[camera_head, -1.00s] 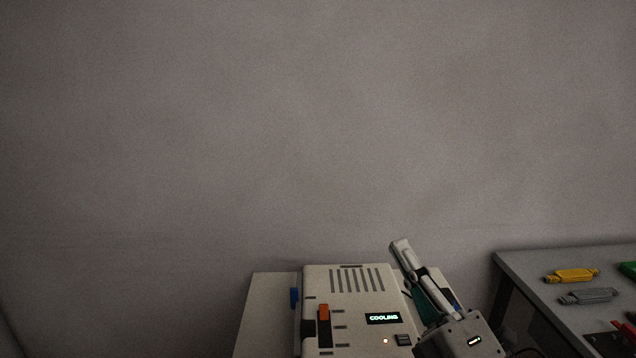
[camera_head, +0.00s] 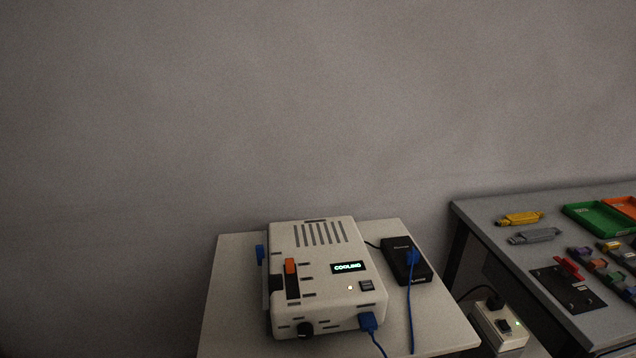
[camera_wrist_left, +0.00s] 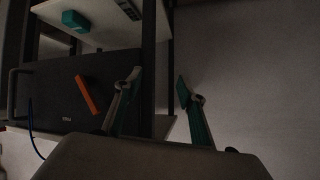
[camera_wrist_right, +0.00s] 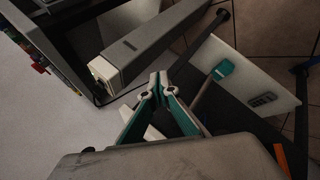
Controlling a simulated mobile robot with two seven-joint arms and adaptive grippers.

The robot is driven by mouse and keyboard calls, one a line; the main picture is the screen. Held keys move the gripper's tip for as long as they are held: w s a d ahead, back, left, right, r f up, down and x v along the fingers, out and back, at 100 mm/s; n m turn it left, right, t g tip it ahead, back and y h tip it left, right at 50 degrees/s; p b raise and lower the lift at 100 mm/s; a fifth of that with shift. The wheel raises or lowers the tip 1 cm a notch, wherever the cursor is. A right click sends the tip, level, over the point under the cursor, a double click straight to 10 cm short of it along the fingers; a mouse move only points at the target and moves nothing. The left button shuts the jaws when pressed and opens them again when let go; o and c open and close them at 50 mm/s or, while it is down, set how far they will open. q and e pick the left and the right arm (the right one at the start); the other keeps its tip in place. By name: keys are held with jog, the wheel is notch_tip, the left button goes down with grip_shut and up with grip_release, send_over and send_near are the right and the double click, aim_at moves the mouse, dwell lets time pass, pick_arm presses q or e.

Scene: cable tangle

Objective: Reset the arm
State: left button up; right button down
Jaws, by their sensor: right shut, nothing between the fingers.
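Neither gripper shows in the head view now. My left gripper (camera_wrist_left: 158,84) is in the left wrist view, its two fingers spread apart with nothing between them. Behind it are a dark case and a rack. My right gripper (camera_wrist_right: 159,88) is in the right wrist view, its fingertips together and empty. Beyond it are a long grey bar-shaped body (camera_wrist_right: 150,45) and a white shelf (camera_wrist_right: 240,85). Both grippers appear clear of objects.
A white device (camera_head: 322,262) reading "COOLING" stands on a pale table (camera_head: 232,300) beside a black box (camera_head: 400,262) with blue cables. A grey workbench (camera_head: 480,212) at right holds connectors and trays. A white power box (camera_head: 500,328) sits between. A dark case (camera_wrist_left: 70,95) bears an orange bar (camera_wrist_left: 87,95).

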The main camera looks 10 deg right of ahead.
pick_arm(q)
jog(key=p, duration=0.1)
jog(key=s, duration=0.1)
jog(key=s+d+p, duration=0.1)
jog(key=shift+s+f+n+g+p, duration=0.15)
jog(key=shift+f+n+g+p, duration=0.15)
jog(key=shift+f+g, duration=0.1)
pick_arm(e)
jog(key=a+f+m+t+y, duration=0.1)
jog(key=a+f+y, duration=0.2)
jog(key=a+f, duration=0.2)
jog(key=a+f+m+t+y, duration=0.2)
jog(key=a+f+y, duration=0.2)
jog(key=a, duration=0.6)
notch_tip(320, 180, down, 2)
jog(key=shift+a+f, duration=0.2)
jog(key=shift+a, duration=0.2)
pick_arm(q)
jog(key=shift+d+r, duration=0.1)
jog(key=shift+r, duration=0.2)
